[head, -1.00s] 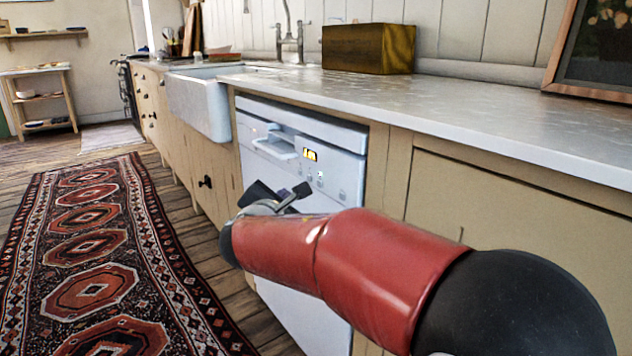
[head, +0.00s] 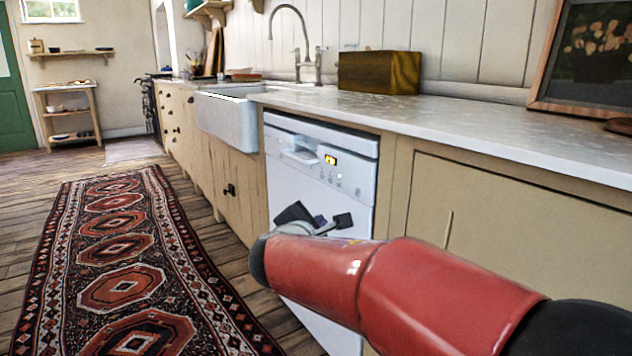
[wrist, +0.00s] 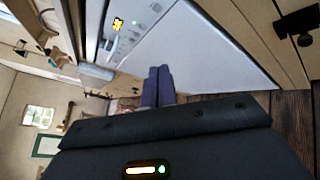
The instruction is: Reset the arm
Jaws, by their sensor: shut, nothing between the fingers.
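My gripper (wrist: 158,86) shows in the wrist view with its two purple-grey fingers together and nothing between them. In the head view my red arm reaches in from the lower right, and my gripper is mostly hidden behind it, with only dark parts of it showing in front of the dishwasher. The white dishwasher (head: 318,180) is shut and also fills the upper middle of the wrist view (wrist: 190,60). The gap between my gripper and the dishwasher front cannot be told.
A pale worktop (head: 480,135) runs above the cabinets, with a wooden box (head: 380,72) and a framed picture (head: 585,55) on it. A white sink (head: 225,118) is farther along. A patterned rug (head: 120,270) covers the open floor at left.

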